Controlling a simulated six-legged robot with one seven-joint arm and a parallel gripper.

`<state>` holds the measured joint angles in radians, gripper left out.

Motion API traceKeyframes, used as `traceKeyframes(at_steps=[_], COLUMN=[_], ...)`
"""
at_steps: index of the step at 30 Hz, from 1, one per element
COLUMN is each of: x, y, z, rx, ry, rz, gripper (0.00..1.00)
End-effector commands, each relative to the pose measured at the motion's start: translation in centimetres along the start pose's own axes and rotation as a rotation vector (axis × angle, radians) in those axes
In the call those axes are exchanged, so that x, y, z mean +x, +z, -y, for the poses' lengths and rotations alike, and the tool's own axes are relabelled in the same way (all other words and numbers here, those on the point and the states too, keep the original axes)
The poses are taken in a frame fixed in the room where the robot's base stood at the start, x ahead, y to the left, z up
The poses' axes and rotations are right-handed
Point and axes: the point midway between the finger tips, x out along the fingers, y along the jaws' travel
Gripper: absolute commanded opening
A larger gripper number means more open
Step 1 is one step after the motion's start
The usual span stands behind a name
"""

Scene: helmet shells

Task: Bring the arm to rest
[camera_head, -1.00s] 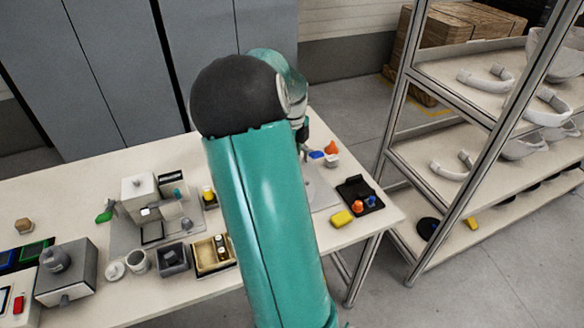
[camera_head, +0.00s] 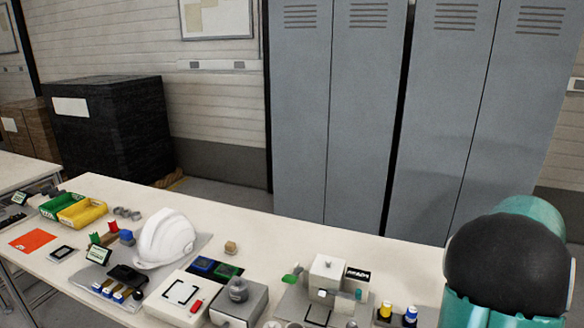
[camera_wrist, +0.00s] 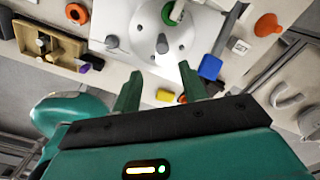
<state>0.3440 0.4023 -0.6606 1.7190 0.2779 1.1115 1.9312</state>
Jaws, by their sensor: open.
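My gripper (camera_wrist: 159,73) shows in the wrist view as two green fingers set wide apart above the table. Nothing is clamped between them. A yellow block (camera_wrist: 165,95) shows in the gap between the fingers and appears to lie below on the table. My arm's teal link and black joint (camera_head: 508,262) show at the lower right of the head view; the gripper is out of that view.
In the wrist view, a pale round fixture (camera_wrist: 160,45), a blue block (camera_wrist: 210,67), an orange piece (camera_wrist: 268,25) and a wooden tray (camera_wrist: 68,48) are near. The head view shows a white helmet (camera_head: 166,240) on the crowded table and grey lockers (camera_head: 370,110) behind.

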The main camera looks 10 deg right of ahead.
Motion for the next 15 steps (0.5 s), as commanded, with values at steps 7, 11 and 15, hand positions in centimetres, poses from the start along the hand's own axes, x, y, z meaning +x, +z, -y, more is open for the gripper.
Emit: traceKeyframes(at_steps=[7,11,15], x=[-3.2,-5.4,-7.4], y=[3.1,4.5,5.0], z=[-7.3,-13.2,-19.5], rx=[-0.453,-0.818,-1.217], ry=[-0.007,-0.043,-0.111], rz=[0.104,0.166,0.214], gripper=[0.43,0.43,0.43])
